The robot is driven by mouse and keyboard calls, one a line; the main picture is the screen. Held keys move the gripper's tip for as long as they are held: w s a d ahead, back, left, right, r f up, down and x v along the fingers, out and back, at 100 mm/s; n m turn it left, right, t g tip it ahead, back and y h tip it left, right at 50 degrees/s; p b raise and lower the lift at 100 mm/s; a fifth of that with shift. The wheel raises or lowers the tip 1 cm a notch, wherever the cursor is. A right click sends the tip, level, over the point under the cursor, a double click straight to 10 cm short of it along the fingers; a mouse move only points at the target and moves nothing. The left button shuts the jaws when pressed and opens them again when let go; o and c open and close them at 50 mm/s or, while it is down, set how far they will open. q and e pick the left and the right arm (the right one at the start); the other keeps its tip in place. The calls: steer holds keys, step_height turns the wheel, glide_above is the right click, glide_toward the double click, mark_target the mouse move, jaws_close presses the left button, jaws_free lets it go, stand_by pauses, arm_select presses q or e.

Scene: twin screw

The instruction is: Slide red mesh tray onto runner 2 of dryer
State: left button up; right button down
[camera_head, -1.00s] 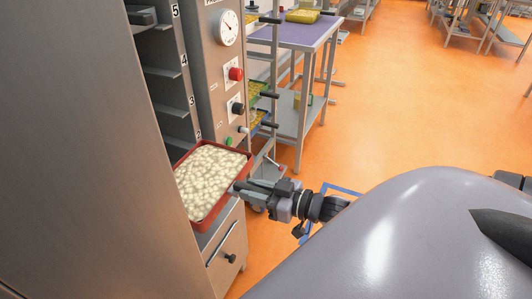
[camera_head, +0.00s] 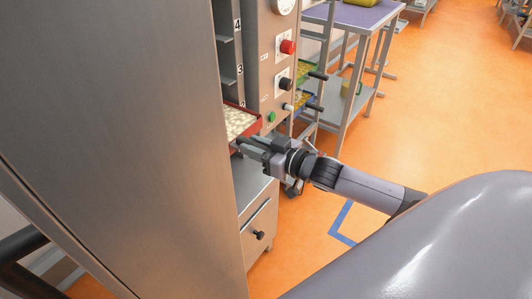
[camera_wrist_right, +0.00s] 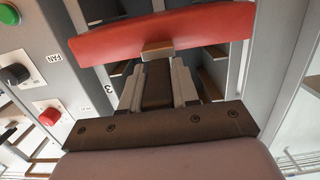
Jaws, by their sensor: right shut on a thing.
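The red mesh tray (camera_head: 241,123), filled with pale pieces, is partly inside the dryer opening at the level of the label 2. Its outer part sticks out, and much of it is hidden behind the dryer's steel side (camera_head: 130,130). My right gripper (camera_head: 240,143) is shut on the tray's front edge. In the right wrist view the red tray (camera_wrist_right: 190,30) spans the top, with the fingertips (camera_wrist_right: 157,50) at its rim. Whether the tray sits on the runner is hidden. My left gripper is not in view.
The dryer's control panel (camera_head: 285,70) with red, black and green knobs stands right of the opening. A rack with coloured trays (camera_head: 304,100) and a purple-topped table (camera_head: 355,17) stand beyond. A drawer (camera_head: 258,225) is below. Orange floor is open at right.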

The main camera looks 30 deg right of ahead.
steer(key=b+x, duration=0.1)
steer(key=x, duration=0.3)
steer(key=r+b+x, duration=0.1)
steer(key=x, duration=0.3)
steer(key=r+b+x, duration=0.1)
steer(key=x, duration=0.3)
steer(key=shift+w, duration=0.1)
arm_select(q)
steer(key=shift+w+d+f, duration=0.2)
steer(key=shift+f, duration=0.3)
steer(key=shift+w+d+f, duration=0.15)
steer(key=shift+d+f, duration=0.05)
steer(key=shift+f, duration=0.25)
arm_select(e)
steer(key=shift+w+a, duration=0.25)
steer(key=shift+w, duration=0.25)
arm_select(q)
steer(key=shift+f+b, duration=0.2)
steer(key=shift+b, duration=0.15)
arm_select(e)
steer(key=shift+f, duration=0.15)
